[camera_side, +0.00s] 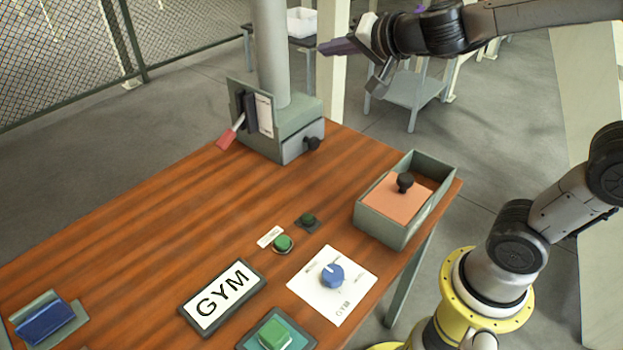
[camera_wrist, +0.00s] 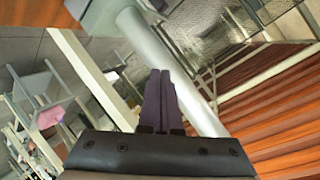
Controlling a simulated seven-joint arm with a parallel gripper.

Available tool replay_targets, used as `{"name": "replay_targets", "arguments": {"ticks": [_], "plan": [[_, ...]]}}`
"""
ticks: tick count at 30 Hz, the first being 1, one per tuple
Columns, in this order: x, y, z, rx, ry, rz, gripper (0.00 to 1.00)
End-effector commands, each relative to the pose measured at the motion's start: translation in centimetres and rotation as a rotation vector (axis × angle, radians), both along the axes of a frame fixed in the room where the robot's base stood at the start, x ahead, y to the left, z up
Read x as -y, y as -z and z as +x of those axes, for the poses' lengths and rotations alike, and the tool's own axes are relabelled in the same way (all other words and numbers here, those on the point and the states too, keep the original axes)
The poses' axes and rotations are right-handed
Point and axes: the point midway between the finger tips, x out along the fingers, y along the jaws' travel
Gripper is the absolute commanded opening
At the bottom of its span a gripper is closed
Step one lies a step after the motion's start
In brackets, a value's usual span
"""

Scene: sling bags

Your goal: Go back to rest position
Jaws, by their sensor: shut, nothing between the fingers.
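My gripper (camera_side: 338,46) is raised high above the back right of the table in the side view, pointing left. Its dark purple fingers are together and hold nothing. In the wrist view my gripper (camera_wrist: 160,80) also shows shut, with the two fingers side by side. It touches nothing that I can see. The wooden table (camera_side: 130,235) lies well below it.
A grey pillar (camera_side: 270,50) rises from a box with a red-tipped lever (camera_side: 229,134). An open box with an orange lid (camera_side: 395,203) is at the right. A GYM sign (camera_side: 222,296), a blue dial (camera_side: 332,275) and green buttons (camera_side: 283,243) occupy the table front. The table's left middle is clear.

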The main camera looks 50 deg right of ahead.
Motion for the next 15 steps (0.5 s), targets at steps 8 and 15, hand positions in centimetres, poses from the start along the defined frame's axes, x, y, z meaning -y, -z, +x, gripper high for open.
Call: {"name": "replay_targets", "arguments": {"ticks": [8,15], "plan": [[-6.0,-2.0,-7.8,0.028,-0.426,-0.243,0.0],[-6.7,3.7,-15.8,-0.219,-0.663,-0.467,0.0]]}}
